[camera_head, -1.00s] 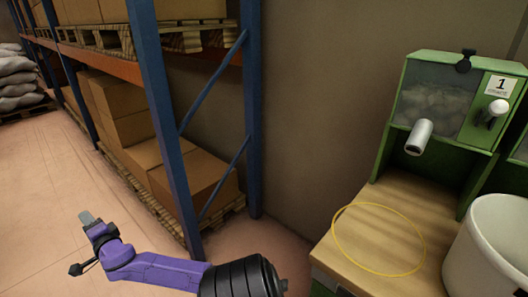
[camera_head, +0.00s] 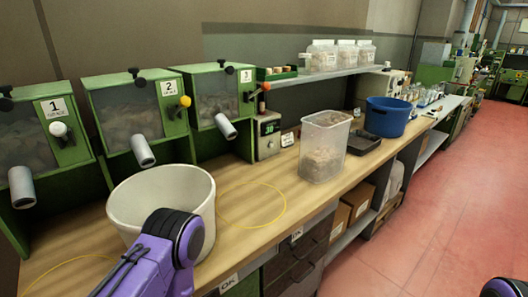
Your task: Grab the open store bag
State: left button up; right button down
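I cannot make out an open store bag in this view. A pale, partly hidden object (camera_head: 393,181) sits on the shelf under the bench at the right; I cannot tell whether it is a bag. A purple link of my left arm shows at the bottom left, in front of the white tub, and its gripper is not visible. Only a small dark and purple part of my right arm shows at the bottom right corner, without its gripper.
A wooden bench holds a white tub (camera_head: 146,199), a clear bin of granules (camera_head: 324,160), a black tray (camera_head: 362,143) and a blue bucket (camera_head: 386,119). Green numbered dispensers (camera_head: 124,115) stand behind. The red floor (camera_head: 430,215) at the right is clear.

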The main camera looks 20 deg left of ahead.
aim_at(324, 134)
jog(key=z, duration=1.15)
jog(key=i, duration=2.95)
jog(key=u, duration=2.45)
